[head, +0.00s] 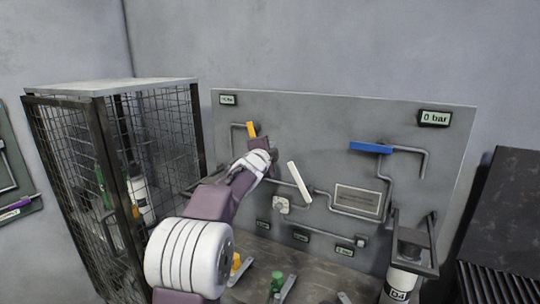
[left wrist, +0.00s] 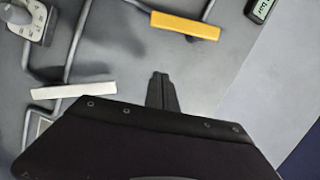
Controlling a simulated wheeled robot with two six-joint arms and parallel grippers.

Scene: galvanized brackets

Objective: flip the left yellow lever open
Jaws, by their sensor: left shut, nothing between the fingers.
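The left yellow lever (head: 251,130) is on the grey panel's upper left, just above my left gripper (head: 260,145) in the head view, and its lower part is hidden behind the gripper. In the left wrist view the yellow lever (left wrist: 185,25) lies across a grey pipe, beyond the fingertips and apart from them. My left gripper (left wrist: 161,76) is shut and empty there, with its fingers together. My right gripper is in neither view.
A white lever (head: 299,182) and a blue lever (head: 371,148) are on the same panel (head: 300,120). A wire cage (head: 110,87) stands at the left. A bottle (head: 400,284) hangs in a bracket at the lower right. Green and yellow items lie on the bench.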

